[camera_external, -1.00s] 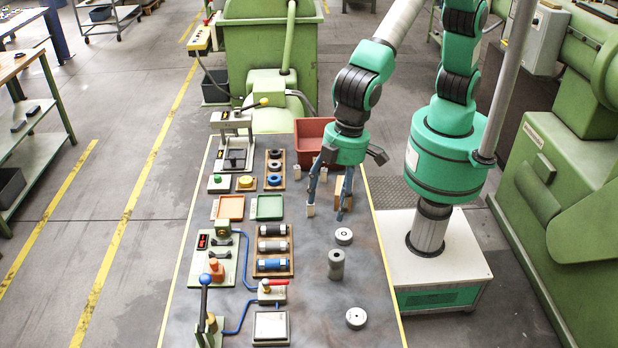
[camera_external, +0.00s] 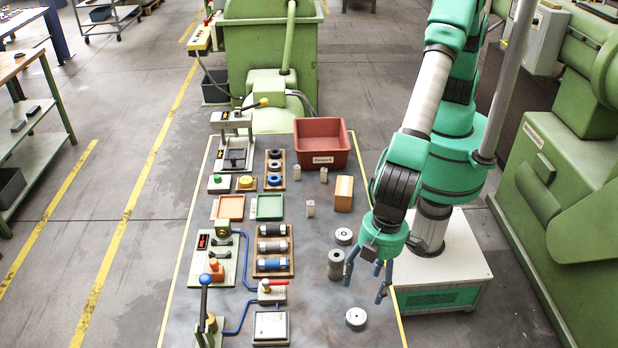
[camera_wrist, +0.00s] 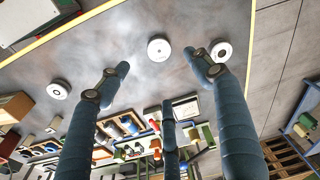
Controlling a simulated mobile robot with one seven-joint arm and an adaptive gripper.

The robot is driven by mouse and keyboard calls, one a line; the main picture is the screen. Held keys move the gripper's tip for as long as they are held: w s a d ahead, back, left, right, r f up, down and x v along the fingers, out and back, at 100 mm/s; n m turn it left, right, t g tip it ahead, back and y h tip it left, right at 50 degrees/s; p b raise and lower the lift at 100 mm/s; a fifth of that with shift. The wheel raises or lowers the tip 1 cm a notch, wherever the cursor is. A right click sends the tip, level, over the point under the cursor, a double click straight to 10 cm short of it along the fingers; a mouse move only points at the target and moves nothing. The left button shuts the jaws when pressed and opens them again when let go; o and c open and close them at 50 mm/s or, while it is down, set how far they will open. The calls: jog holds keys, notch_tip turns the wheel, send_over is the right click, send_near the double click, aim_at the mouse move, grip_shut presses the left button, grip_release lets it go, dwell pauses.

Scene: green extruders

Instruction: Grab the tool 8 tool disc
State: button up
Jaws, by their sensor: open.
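Round grey metal discs with centre holes lie on the right of the table. In the external view one disc (camera_external: 356,318) is near the front, one disc (camera_external: 344,236) is farther back, and a taller grey cylinder (camera_external: 335,264) stands between them. The wrist view shows three round tops: left (camera_wrist: 58,89), middle (camera_wrist: 158,49) and right (camera_wrist: 221,51), partly behind a fingertip. I cannot read any number, so which is tool 8 is unclear. My gripper (camera_external: 368,284) is open and empty above the table's right edge, right of the cylinder. Its three blue fingers (camera_wrist: 150,80) are spread apart.
A red bin (camera_external: 322,145) stands at the back, with a wooden block (camera_external: 344,192) and small pale blocks (camera_external: 310,208) before it. Racks of cylinders (camera_external: 273,250) and a press station fill the table's left. The front right surface is mostly clear.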

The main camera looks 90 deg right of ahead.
jog(key=b, duration=0.1)
send_over(357, 316)
jog(key=shift+s+d+f, duration=0.1)
jog(key=shift+s+f, duration=0.05)
jog(key=shift+f, duration=2)
jog(key=shift+s+f, duration=0.15)
jog(key=shift+f, duration=1.95)
jog(key=shift+w+f+b, duration=0.15)
jog(key=shift+f+b, duration=0.2)
jog(key=shift+f, duration=0.95)
jog(key=shift+w+f+b, duration=0.1)
jog(key=shift+f+b, duration=0.2)
jog(key=shift+f, duration=1)
jog(key=c, duration=1.6)
jog(key=shift+r, duration=0.15)
jog(key=shift+c, duration=0.2)
